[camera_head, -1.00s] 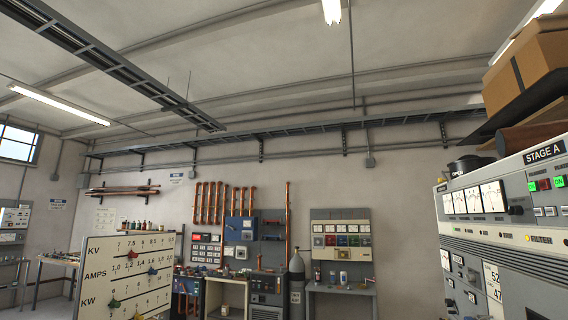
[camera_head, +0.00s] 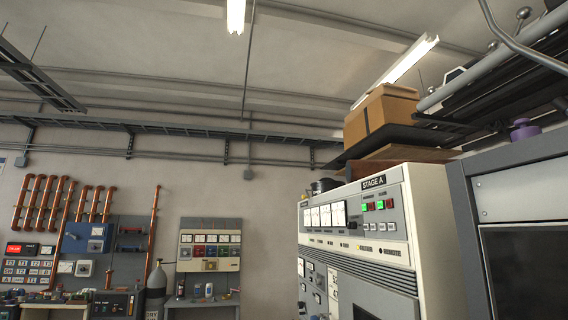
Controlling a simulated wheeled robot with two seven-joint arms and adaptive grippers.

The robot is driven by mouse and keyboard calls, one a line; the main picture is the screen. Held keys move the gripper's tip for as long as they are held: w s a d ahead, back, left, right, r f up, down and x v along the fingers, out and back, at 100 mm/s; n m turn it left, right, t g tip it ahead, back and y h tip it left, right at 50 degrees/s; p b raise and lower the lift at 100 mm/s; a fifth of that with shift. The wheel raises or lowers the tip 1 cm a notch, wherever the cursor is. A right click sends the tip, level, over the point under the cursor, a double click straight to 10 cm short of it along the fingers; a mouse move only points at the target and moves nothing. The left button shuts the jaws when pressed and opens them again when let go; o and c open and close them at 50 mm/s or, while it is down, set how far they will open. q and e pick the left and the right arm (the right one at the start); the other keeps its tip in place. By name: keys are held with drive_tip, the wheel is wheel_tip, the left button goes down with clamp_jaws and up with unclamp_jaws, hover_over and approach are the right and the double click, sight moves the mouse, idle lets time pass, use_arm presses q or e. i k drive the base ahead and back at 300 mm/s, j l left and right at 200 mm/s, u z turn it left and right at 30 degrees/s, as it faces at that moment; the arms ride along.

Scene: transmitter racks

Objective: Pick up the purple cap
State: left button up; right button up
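A purple cap (camera_head: 524,130) sits on top of the grey cabinet (camera_head: 512,152) at the right of the head view. It looks small and round, with a narrower top part. Neither of my grippers shows in the view, so I cannot see where they are relative to the cap.
The Stage A rack (camera_head: 374,220) stands left of the grey cabinet. A cardboard box (camera_head: 381,113) rests on boards above the rack. A grey pipe (camera_head: 490,62) and black trays hang above the cap. A workbench (camera_head: 203,302) and gas cylinder (camera_head: 156,283) stand farther back.

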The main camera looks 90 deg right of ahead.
sight(524, 133)
drive_tip(key=z, duration=0.5)
drive_tip(key=i+z, duration=0.1)
drive_tip(key=z, duration=0.9)
drive_tip(key=j+z, duration=0.1)
drive_tip(key=z, duration=0.85)
drive_tip(key=i+j+z, duration=0.1)
drive_tip(key=z, duration=0.4)
drive_tip(key=j+z, duration=0.1)
drive_tip(key=z, duration=0.9)
